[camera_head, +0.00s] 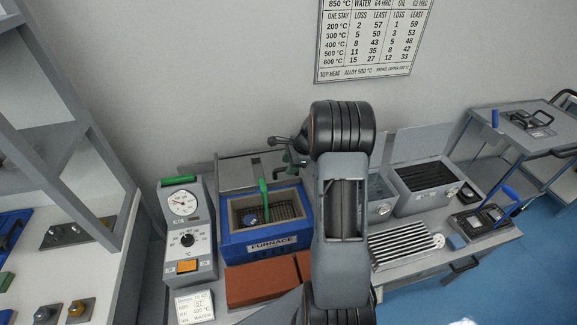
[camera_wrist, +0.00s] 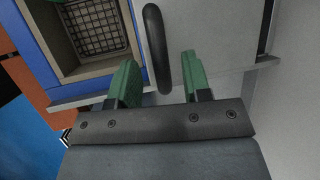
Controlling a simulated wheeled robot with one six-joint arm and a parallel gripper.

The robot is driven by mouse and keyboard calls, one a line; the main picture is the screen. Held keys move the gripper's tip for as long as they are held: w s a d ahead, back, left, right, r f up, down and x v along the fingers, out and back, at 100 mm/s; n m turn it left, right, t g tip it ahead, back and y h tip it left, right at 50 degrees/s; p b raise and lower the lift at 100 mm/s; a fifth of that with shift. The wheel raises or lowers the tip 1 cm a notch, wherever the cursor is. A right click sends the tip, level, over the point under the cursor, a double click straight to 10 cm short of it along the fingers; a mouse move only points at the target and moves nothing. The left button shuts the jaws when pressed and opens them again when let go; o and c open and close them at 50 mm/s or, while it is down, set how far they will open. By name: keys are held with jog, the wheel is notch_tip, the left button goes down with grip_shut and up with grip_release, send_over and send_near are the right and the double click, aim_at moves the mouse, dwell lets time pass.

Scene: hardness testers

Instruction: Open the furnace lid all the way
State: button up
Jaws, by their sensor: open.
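The blue furnace (camera_head: 270,247) stands on the bench in the head view, with a basket of dark mesh inside its uncovered chamber. The chamber also shows in the wrist view (camera_wrist: 97,28). The grey lid plate (camera_head: 236,174) lies behind the chamber; in the wrist view the plate (camera_wrist: 215,60) is right of the chamber and carries a black bar handle (camera_wrist: 155,40). My gripper (camera_wrist: 160,78) is open, its green fingers on either side of the handle's near end. I cannot tell whether they touch it. My arm hides part of the furnace's right side in the head view.
A gauge unit (camera_head: 188,230) stands left of the furnace, and orange-brown bricks (camera_head: 262,284) lie in front. A green upright piece (camera_head: 264,198) shows over the chamber. Grey tanks (camera_head: 428,187) and a ribbed rack (camera_head: 403,245) stand to the right.

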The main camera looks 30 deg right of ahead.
jog(key=v, duration=1.3)
jog(key=s+a+r+n+h, duration=0.2)
jog(key=s+a+n+h, duration=0.1)
jog(key=s+a+n, duration=1.5)
jog(key=a+n, duration=0.3)
jog(key=a, duration=0.1)
jog(key=shift+s+a+r+h, duration=0.35)
jog(key=shift+h, duration=0.05)
jog(key=shift+d, duration=0.1)
